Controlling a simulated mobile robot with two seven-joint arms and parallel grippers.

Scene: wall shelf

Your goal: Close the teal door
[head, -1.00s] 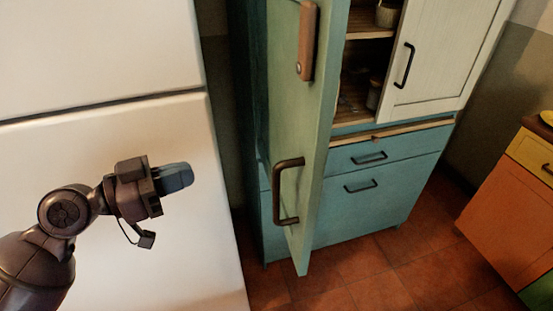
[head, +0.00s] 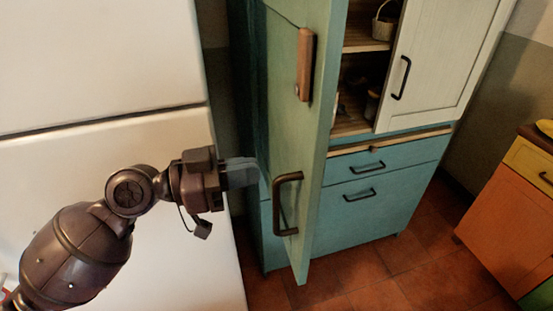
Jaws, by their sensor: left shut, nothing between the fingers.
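The teal door (head: 300,140) of the cupboard stands wide open in the head view, swung out toward me on the left side of the cupboard. It carries a dark metal handle (head: 287,204) low down and a brown wooden piece (head: 305,64) higher up. My left gripper (head: 254,172) is shut and empty, just left of the door's outer face and the handle. Whether its fingertips touch the door I cannot tell. My right gripper is out of view.
The teal cupboard (head: 385,208) has drawers below, open shelves holding a small basket (head: 384,28), and a white door (head: 441,65) on the right. A large white fridge-like body (head: 90,60) fills the left. An orange cabinet (head: 508,225) stands at right. The tiled floor (head: 350,270) between is clear.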

